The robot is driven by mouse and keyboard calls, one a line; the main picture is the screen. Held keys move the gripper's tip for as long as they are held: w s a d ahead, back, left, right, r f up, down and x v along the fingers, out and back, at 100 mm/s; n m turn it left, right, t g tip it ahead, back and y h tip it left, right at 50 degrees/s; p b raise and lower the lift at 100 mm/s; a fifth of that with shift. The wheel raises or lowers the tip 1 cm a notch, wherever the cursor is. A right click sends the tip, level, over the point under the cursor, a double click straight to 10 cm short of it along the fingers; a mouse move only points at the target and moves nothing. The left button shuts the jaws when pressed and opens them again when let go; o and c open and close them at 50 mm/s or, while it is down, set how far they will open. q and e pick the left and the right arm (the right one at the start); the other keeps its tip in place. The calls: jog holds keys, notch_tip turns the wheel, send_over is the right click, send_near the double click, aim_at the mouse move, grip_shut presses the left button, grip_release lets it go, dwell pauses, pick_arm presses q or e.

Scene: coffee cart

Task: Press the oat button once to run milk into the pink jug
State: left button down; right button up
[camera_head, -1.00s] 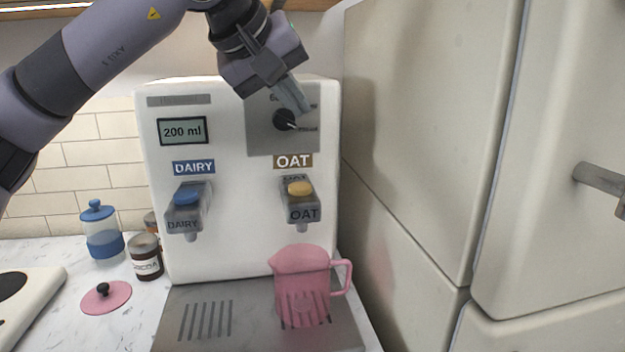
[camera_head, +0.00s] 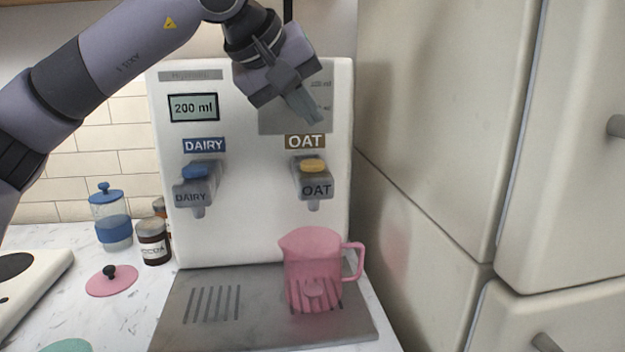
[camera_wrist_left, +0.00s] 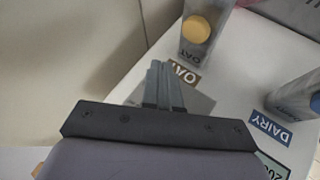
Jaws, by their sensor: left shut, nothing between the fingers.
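The white milk machine (camera_head: 255,225) stands upright with a display (camera_head: 193,107) reading 200 ml. The yellow oat button (camera_head: 313,166) sits on top of the oat spout under the OAT label; it also shows in the left wrist view (camera_wrist_left: 196,29). The pink jug (camera_head: 311,268) stands on the drip tray below the oat spout, handle to the right. My left gripper (camera_head: 314,118) is shut and empty, above the OAT label and in front of the grey dial panel, apart from the button. The gripper hides the dial. My right gripper is not in view.
The blue dairy button (camera_head: 195,171) is to the left. The drip tray (camera_head: 255,325) lies below both spouts. A blue-lidded jar (camera_head: 112,232), a cocoa jar (camera_head: 153,245) and a pink lid (camera_head: 111,283) lie left. Tall cream cabinets (camera_head: 435,120) stand close at the right.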

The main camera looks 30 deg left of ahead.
aim_at(307, 163)
pick_arm(q)
notch_tip(307, 163, down, 4)
jog(key=shift+r+b, duration=0.1)
jog(key=shift+b, duration=0.95)
dwell(1.0)
jog(key=shift+f, duration=0.4)
